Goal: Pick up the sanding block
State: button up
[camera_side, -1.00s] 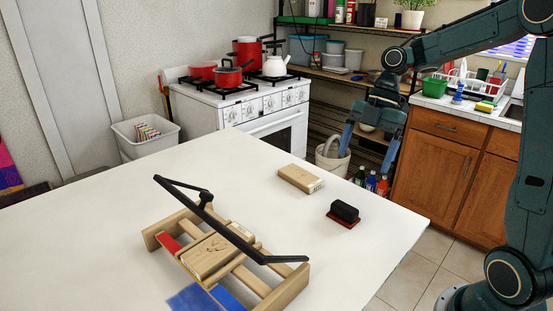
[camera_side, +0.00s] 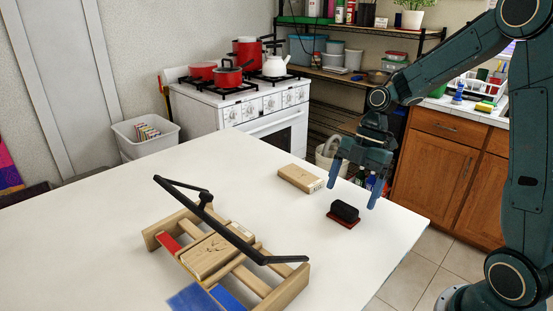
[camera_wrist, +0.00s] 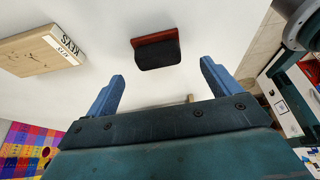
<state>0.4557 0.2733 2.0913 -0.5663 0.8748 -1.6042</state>
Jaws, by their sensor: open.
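The sanding block (camera_side: 344,213), black on top with a dark red base, lies on the white table near its right edge. In the wrist view the sanding block (camera_wrist: 155,51) is beyond the fingertips, roughly centred between them. My gripper (camera_side: 352,193) is open and empty, above the table and just above and behind the block in the side view. Its two blue fingers show in the wrist view (camera_wrist: 162,70), apart from the block.
A wooden block (camera_side: 300,178) lies left of the sanding block, and also shows in the wrist view (camera_wrist: 42,50). A wooden frame (camera_side: 290,289) with a black bar stands at the table's front. The table between is clear.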

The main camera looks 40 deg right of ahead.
aim_at(345, 206)
jog(key=shift+x, duration=2.65)
jog(key=shift+w+d, duration=0.1)
jog(key=c, duration=1.2)
jog(key=shift+r, duration=0.15)
notch_tip(345, 206, up, 20)
